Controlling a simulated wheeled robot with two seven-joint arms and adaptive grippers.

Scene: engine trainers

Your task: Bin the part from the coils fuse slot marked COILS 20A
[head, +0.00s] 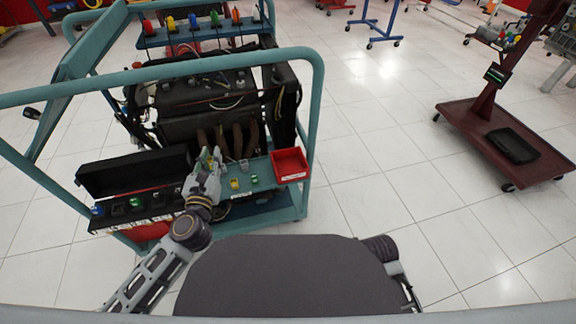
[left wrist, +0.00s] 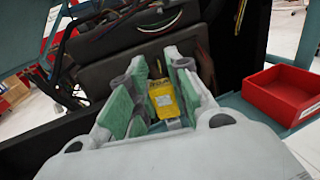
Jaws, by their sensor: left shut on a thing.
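My left gripper (head: 209,158) is above the left part of the teal shelf (head: 264,176) of the engine trainer. In the left wrist view the gripper (left wrist: 160,95) is shut on a yellow fuse (left wrist: 163,101), held between its green finger pads. A red bin (head: 290,164) stands at the shelf's right end. It also shows in the left wrist view (left wrist: 284,92), to the right of the gripper and apart from it. The label COILS 20A cannot be read, and the slot cannot be made out. My right gripper is not in view.
A yellow part (head: 234,183) and a green part (head: 254,179) are on the shelf between gripper and bin. A black box with a raised lid (head: 133,170) is on the left. The engine (head: 205,105) stands behind, and a teal frame rail (head: 316,110) rises at the right.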

